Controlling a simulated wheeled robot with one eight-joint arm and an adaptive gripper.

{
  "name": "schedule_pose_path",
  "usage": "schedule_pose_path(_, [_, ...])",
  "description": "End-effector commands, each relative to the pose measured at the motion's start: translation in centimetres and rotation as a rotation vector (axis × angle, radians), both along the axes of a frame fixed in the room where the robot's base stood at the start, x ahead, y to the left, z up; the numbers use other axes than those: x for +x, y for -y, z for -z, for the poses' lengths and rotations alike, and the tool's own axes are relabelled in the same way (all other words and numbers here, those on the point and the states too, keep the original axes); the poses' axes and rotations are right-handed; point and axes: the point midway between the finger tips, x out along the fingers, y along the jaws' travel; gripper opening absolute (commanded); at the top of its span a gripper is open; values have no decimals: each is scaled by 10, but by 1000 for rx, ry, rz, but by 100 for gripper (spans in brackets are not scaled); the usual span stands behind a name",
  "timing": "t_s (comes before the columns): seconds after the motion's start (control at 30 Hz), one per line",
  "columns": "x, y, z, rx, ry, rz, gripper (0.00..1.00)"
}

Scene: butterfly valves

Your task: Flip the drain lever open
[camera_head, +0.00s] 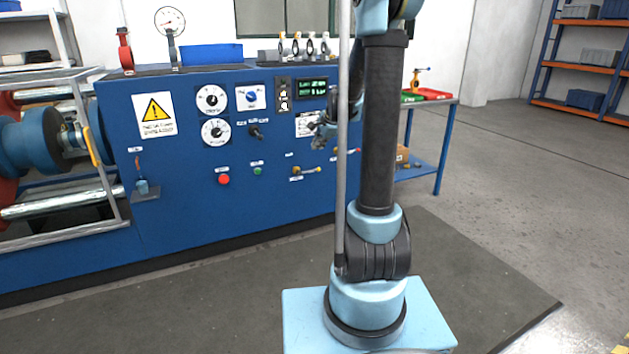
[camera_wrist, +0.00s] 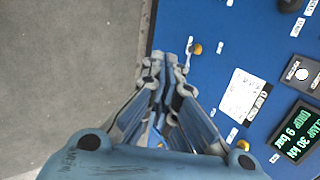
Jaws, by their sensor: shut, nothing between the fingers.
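Two small levers show on the blue panel in the head view. My gripper (camera_head: 319,135) is in front of the panel, above and near both levers. In the wrist view my gripper (camera_wrist: 175,58) is shut and empty. A yellow lever part (camera_wrist: 197,48) shows just right of its fingertips, and another yellow part (camera_wrist: 242,145) lies lower right.
The blue panel (camera_head: 190,215) also carries gauges (camera_head: 212,99), a black switch (camera_head: 255,131), a red button (camera_head: 224,179) and a green button (camera_head: 257,170). A lit display (camera_head: 312,88) sits above. A blue side table (camera_head: 440,150) stands right. The floor at right is clear.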

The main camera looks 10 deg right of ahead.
Motion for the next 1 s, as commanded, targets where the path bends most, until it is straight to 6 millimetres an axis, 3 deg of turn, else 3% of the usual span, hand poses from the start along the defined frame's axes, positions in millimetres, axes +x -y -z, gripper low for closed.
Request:
schedule_pose_path(0.1, [39,3,14,72,6,89,0])
schedule_pose_path(0.5, [154,13,76,338,15,385,0])
schedule_pose_path(0.77, [217,23,132,526,12,570,0])
schedule_pose_path(1.0, [264,34,192,706,1,734,0])
